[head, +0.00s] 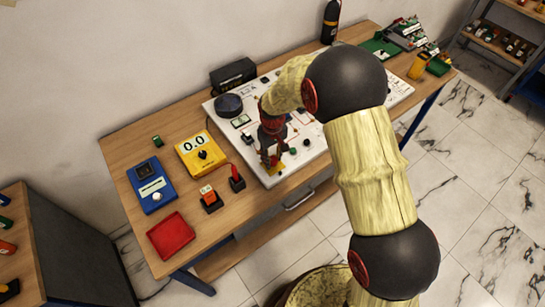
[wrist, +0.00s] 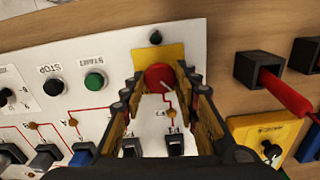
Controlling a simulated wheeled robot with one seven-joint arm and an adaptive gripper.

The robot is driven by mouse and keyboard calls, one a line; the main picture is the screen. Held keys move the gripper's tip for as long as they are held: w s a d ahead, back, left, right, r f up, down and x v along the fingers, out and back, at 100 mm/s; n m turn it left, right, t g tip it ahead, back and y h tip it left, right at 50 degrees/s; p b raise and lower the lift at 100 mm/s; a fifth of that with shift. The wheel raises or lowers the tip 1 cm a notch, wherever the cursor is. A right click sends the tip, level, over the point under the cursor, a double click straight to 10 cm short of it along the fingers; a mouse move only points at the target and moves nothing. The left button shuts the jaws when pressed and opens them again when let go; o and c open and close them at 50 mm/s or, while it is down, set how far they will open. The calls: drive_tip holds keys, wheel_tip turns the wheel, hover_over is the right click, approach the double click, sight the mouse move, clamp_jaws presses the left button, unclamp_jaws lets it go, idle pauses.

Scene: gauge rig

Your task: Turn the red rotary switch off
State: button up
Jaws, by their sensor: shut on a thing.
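The red rotary switch (wrist: 160,76) is a round red knob with a pale mark, on a yellow plate (wrist: 172,52) at the edge of the white panel (wrist: 120,42). My gripper (wrist: 162,84) is shut on the knob, with one finger on each side of it in the wrist view. In the head view my gripper (head: 270,160) points down at the near left corner of the white panel (head: 222,109). The knob is hidden there behind the fingers, and part of the yellow plate (head: 275,169) shows below them.
In the wrist view, a green START button (wrist: 94,82) and a black STOP button (wrist: 53,87) are to the left, a black socket with a red plug (wrist: 290,92) to the right. A yellow meter (head: 203,152), blue box (head: 151,186) and red tray (head: 171,236) are left on the table.

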sight(272, 160)
drive_tip(key=shift+n, duration=0.6)
drive_tip(key=o, duration=1.2)
drive_tip(key=shift+c, duration=0.2)
wheel_tip(272, 160, up, 12)
idle(0.4)
